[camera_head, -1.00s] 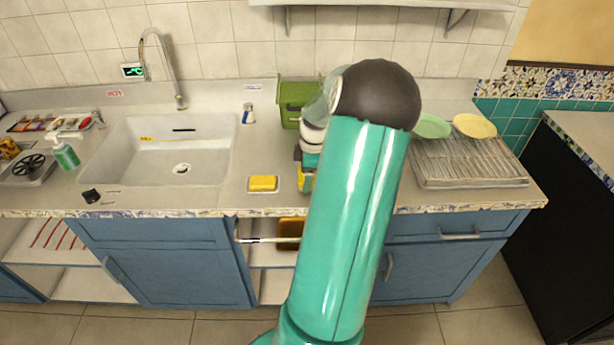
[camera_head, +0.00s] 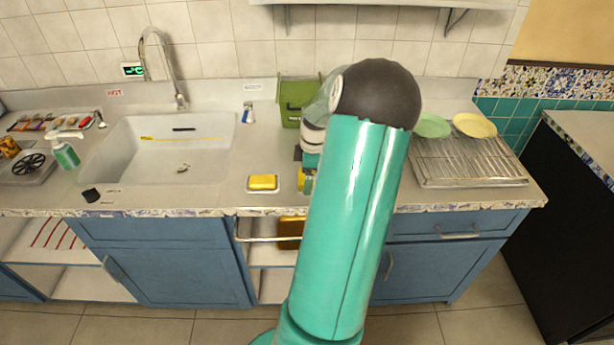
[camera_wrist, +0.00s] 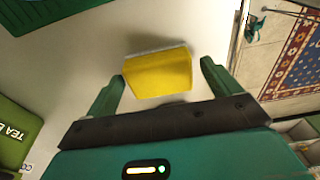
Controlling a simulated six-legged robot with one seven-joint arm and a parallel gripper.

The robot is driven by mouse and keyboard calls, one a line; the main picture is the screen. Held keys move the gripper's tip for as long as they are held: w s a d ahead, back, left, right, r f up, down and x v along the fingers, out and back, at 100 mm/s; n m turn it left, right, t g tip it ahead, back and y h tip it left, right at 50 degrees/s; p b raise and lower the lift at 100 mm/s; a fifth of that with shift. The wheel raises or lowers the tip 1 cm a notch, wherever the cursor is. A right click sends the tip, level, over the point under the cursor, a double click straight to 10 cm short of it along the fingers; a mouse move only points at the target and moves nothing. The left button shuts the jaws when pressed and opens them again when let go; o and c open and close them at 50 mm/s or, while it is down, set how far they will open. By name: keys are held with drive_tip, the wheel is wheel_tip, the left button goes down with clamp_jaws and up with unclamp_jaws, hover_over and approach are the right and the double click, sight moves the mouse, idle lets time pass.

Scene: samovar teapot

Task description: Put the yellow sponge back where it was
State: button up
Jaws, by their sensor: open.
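A yellow sponge (camera_wrist: 160,74) with a pale edge lies on the light worktop in the wrist view. My gripper (camera_wrist: 163,72) is open, with its two green fingers on either side of the sponge; visible gaps remain between sponge and fingers. In the head view my arm hides most of the gripper. A bit of yellow (camera_head: 303,180) shows beside it, likely this sponge. Another yellow sponge (camera_head: 262,182) rests on a small pale dish (camera_head: 250,188) to the left, between the sink and my gripper.
A green box (camera_head: 296,92) stands behind my gripper; lettered green also shows in the wrist view (camera_wrist: 14,130). The sink (camera_head: 135,160) is left. A wire rack (camera_head: 470,170) with a green plate (camera_head: 432,126) and a yellow plate (camera_head: 474,125) is right. The worktop's patterned front edge is near.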

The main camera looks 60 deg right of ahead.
wheel_tip(320, 180, up, 11)
drive_tip(key=s, duration=0.1)
drive_tip(key=shift+d+r, duration=0.2)
drive_tip(key=shift+d, duration=0.1)
drive_tip(key=shift+s, duration=0.1)
drive_tip(key=w+a+r+m+h, duration=0.1)
drive_tip(key=w+a+r, duration=0.25)
drive_tip(key=a, duration=0.45)
drive_tip(key=w+a+r+h, duration=0.1)
drive_tip(key=w+a+r, duration=0.1)
drive_tip(key=w+a, duration=0.5)
drive_tip(key=w+a+r+m, duration=0.1)
drive_tip(key=w+a+r, duration=0.15)
drive_tip(key=a, duration=0.75)
drive_tip(key=s+a+m+t, duration=0.1)
drive_tip(key=s+a, duration=0.1)
drive_tip(key=a, duration=0.6)
drive_tip(key=s+a+r+m+t+y, duration=0.1)
drive_tip(key=s+a+t, duration=0.1)
drive_tip(key=a, duration=0.6)
drive_tip(key=s+a+r+m+t, duration=0.1)
drive_tip(key=s+a, duration=0.2)
drive_tip(key=a, duration=0.5)
drive_tip(key=shift+s+a+r, duration=0.2)
drive_tip(key=shift+s+a, duration=0.2)
